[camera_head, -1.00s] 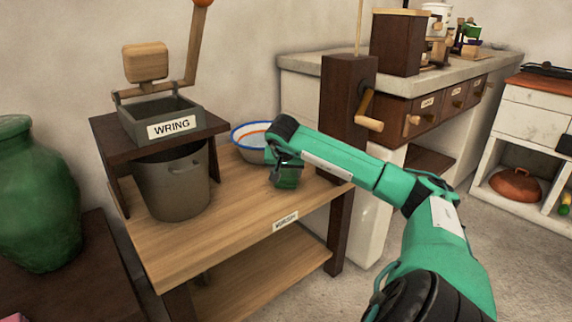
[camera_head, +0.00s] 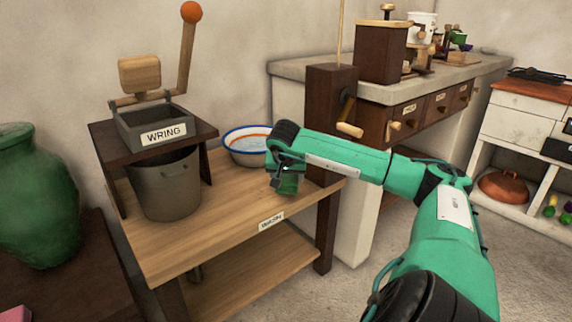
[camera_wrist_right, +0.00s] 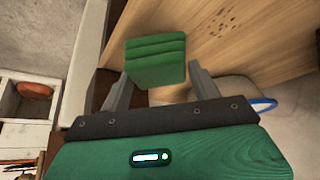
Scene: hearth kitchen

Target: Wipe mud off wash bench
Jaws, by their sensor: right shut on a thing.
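The wooden wash bench (camera_head: 190,235) stands in the middle of the head view, and its top also shows in the right wrist view (camera_wrist_right: 215,45). A cluster of small dark specks (camera_wrist_right: 229,16) marks the bench top in the wrist view, beyond the held block. My right gripper (camera_head: 286,172) is over the right end of the bench. It is shut on a green ridged block (camera_wrist_right: 156,61), which sits between its fingers. Whether the block touches the wood cannot be told. The specks cannot be made out in the head view. My left gripper is not in view.
A white basin (camera_head: 240,154) with a blue rim stands behind my right gripper. A wringer box (camera_head: 150,129) labelled WRING sits on a dark stand above a grey bucket (camera_head: 165,187). A dark post with a crank (camera_head: 325,110) is at the right. The front bench top is clear.

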